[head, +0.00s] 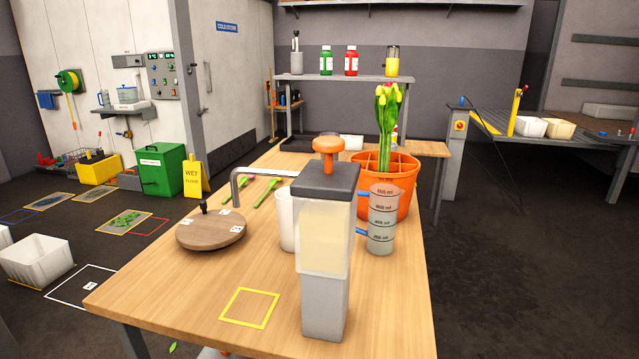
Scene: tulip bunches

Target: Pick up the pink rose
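I see no pink rose in the head view. The flowers that show are a bunch of yellow tulips (388,125) with green stems and leaves. They stand upright in an orange divided bucket (400,190) at the back right of the wooden table (200,290). Two green stem-like pieces (265,192) lie on the table left of the bucket; whether they bear blooms I cannot tell. Neither of my grippers is in view.
A tall dispenser with an orange knob (325,250) stands at the front and partly hides a white cup (287,220). A measuring jug (382,222), a round wooden board (211,230) and a grey bent pipe (236,185) are nearby. The yellow square outline (249,308) is empty.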

